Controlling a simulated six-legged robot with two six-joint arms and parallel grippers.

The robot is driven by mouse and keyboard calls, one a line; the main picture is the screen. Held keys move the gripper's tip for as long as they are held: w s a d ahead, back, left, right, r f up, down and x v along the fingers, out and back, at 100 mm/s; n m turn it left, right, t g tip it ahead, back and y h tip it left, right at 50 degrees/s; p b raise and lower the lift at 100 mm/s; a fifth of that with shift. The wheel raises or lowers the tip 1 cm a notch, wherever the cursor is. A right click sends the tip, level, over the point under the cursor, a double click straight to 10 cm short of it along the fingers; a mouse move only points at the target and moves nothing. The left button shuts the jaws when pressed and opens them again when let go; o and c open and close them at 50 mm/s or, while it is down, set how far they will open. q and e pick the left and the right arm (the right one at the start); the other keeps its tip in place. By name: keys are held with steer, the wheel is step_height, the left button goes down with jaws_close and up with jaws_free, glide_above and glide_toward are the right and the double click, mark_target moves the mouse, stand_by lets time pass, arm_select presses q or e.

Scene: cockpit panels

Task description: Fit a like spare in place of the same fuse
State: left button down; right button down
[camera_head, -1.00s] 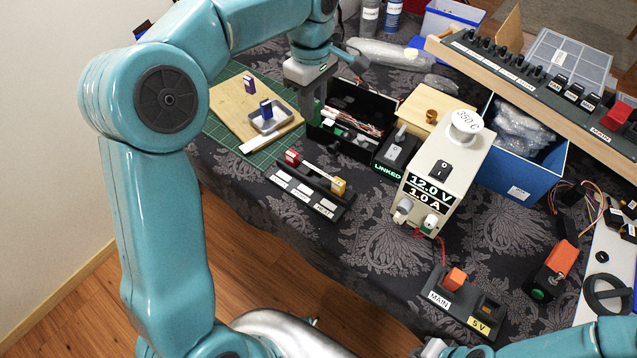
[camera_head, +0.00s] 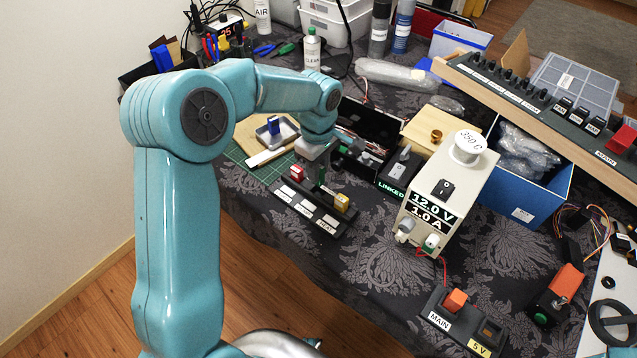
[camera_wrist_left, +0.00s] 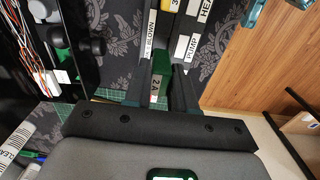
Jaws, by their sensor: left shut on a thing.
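My left gripper (camera_head: 320,180) points down over the middle of the black fuse block (camera_head: 316,200). It is shut on a green fuse marked 2 A, which shows between the fingers in the left wrist view (camera_wrist_left: 158,84). A red fuse (camera_head: 297,173) stands at the block's left end and a yellow fuse (camera_head: 342,202) at its right end. The green fuse is between them; I cannot tell whether it is seated or just above its slot. A blue fuse (camera_head: 273,126) stands in the small grey tray (camera_head: 287,136). My right gripper is out of view.
An open black box (camera_head: 372,120) with wires lies behind my gripper. The linked switch box (camera_head: 400,170) and the power supply (camera_head: 445,190) stand to the right. A MAIN and 5 V holder (camera_head: 460,315) is in front.

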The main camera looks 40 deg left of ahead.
mark_target(319, 184)
arm_select(q)
step_height(319, 184, down, 6)
steer(key=shift+r, duration=0.15)
steer(key=shift+d, duration=0.1)
steer(key=shift+f, duration=0.2)
steer(key=c, duration=0.9)
jaws_free()
steer(key=shift+w, duration=0.1)
steer(key=shift+c, duration=0.2)
steer(key=shift+r, duration=0.1)
step_height(319, 184, up, 12)
steer(key=shift+r, duration=0.2)
